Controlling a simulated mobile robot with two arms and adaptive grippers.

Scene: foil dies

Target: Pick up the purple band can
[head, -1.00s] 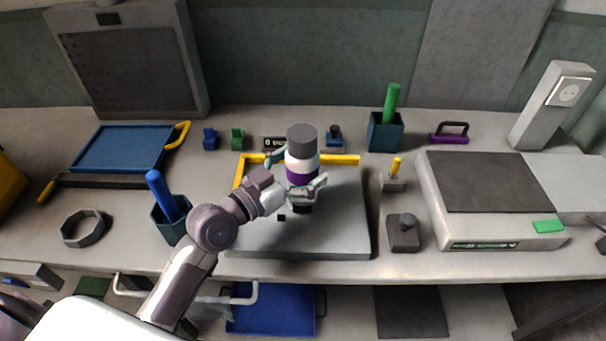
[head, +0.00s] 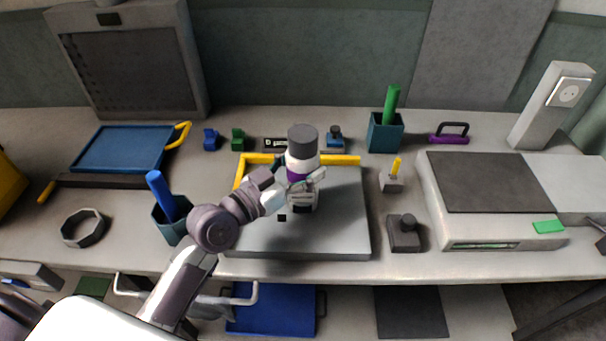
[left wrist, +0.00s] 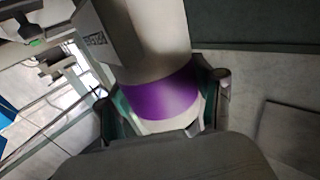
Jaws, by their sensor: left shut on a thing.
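The purple band can (head: 301,160) is white with a grey lid and a purple band. It stands upright over the grey plate with the yellow corner edging (head: 345,215). My left gripper (head: 303,184) reaches it from the lower left and is shut on it around the band. In the left wrist view the purple band (left wrist: 163,95) lies between the two fingers, one on each side. In the head view the fingers hide part of the band. I cannot tell whether the can's base touches the plate. My right gripper is not in view.
A teal cup with a blue rod (head: 168,215) stands close to my left arm. A small block with a yellow peg (head: 392,180) and a dark knobbed block (head: 404,235) stand right of the plate. A teal cup with a green rod (head: 385,132) is behind.

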